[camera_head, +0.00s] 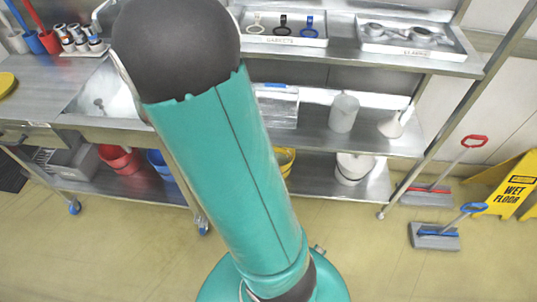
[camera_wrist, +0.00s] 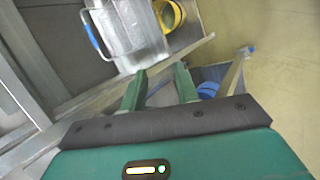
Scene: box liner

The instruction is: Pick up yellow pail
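The yellow pail (camera_head: 288,157) stands on the lower metal shelf in the head view, partly hidden behind my teal arm. In the wrist view the yellow pail (camera_wrist: 176,14) shows at the top, cut by the frame edge, with its open mouth partly visible. My gripper (camera_wrist: 160,69) has its two green fingers apart with nothing held between them. The pail lies beyond the fingertips, apart from them. My gripper is not visible in the head view.
A clear bin (camera_wrist: 130,30) with a blue handle is beside the pail. A metal shelf edge (camera_wrist: 185,51) crosses between fingers and pail. A blue pail (camera_wrist: 207,90) is right of the fingers. A red pail (camera_head: 120,160) and white pail (camera_head: 354,168) share the lower shelf.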

